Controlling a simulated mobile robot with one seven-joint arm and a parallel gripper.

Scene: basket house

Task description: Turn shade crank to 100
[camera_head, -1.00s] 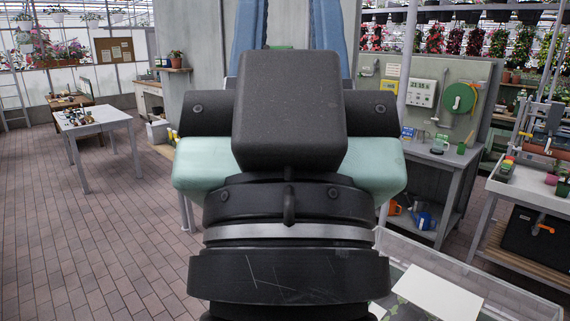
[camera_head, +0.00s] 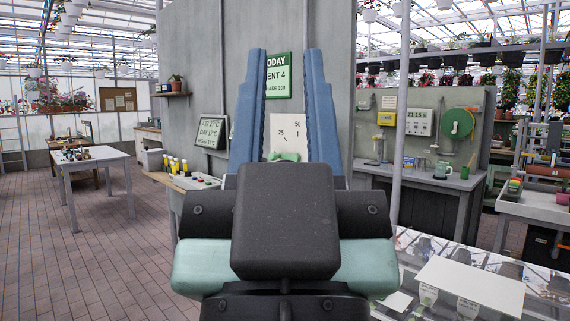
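My gripper (camera_head: 285,54) is open, its two blue fingers pointing up and away from me, with nothing seen between the tips. Between the fingers, farther off, a white dial plate (camera_head: 291,130) shows the marks 25 and 50. A green handle (camera_head: 286,157), apparently the shade crank, shows at the plate's lower part, just above my dark gripper body. My gripper hides the rest of the dial, so its setting cannot be read. Above it a green sign (camera_head: 278,76) on the grey wall is partly covered by the left finger; its bottom line seems to read shade 100.
A bench with yellow-topped items (camera_head: 175,165) stands left of the fingers, below a dark readout board (camera_head: 212,131). A grey post (camera_head: 403,110) and a glass-topped case (camera_head: 475,255) are at the right. A table (camera_head: 90,160) stands far left; the brick floor before it is clear.

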